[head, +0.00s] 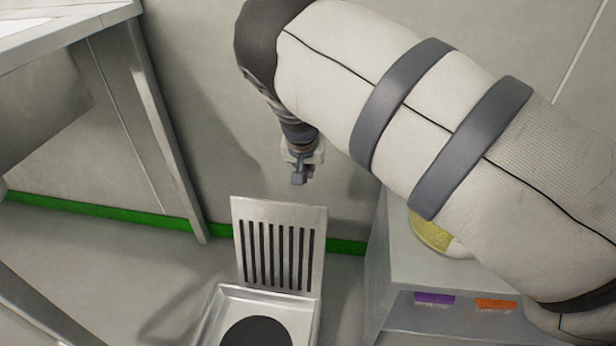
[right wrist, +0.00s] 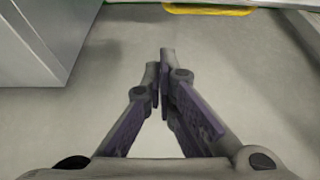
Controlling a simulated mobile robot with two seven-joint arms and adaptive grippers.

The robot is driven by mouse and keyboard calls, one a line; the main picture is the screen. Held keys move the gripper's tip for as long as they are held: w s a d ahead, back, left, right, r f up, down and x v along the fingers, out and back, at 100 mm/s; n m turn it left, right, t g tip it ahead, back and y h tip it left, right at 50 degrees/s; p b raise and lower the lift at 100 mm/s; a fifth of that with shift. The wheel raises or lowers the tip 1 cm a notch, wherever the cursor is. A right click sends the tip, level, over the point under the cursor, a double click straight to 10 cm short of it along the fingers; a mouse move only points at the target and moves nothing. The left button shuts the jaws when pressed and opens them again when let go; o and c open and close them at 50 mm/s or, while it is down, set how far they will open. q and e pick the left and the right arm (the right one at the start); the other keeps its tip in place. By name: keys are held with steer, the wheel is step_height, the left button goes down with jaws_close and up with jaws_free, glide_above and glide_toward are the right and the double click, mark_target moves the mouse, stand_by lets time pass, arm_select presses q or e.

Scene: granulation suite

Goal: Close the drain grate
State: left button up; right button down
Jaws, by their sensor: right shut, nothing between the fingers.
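The drain grate (head: 279,246) is a slotted metal plate that stands raised, nearly upright, at the back of the metal drain frame (head: 213,318). The dark round drain hole (head: 257,332) in the frame is uncovered. My right gripper (head: 299,178) is above and behind the grate's top edge, apart from it. Its fingers are closed together and empty, as the right wrist view (right wrist: 160,88) also shows. The grate is not visible in the right wrist view. My left gripper is not in view.
A metal table (head: 150,110) stands at the left. A grey cabinet (head: 400,265) stands to the right of the grate, with a purple brush (head: 434,298), an orange brush (head: 496,305) and a yellow-filled container (head: 432,233). In the right wrist view, a yellow object (right wrist: 208,9) lies at the top.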

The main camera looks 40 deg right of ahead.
step_height(320, 180, down, 7)
steer(key=b, duration=0.1)
steer(key=shift+s+a+r, duration=0.2)
steer(key=shift+s+a, duration=0.05)
steer(key=shift+s, duration=0.05)
stand_by(0.4)
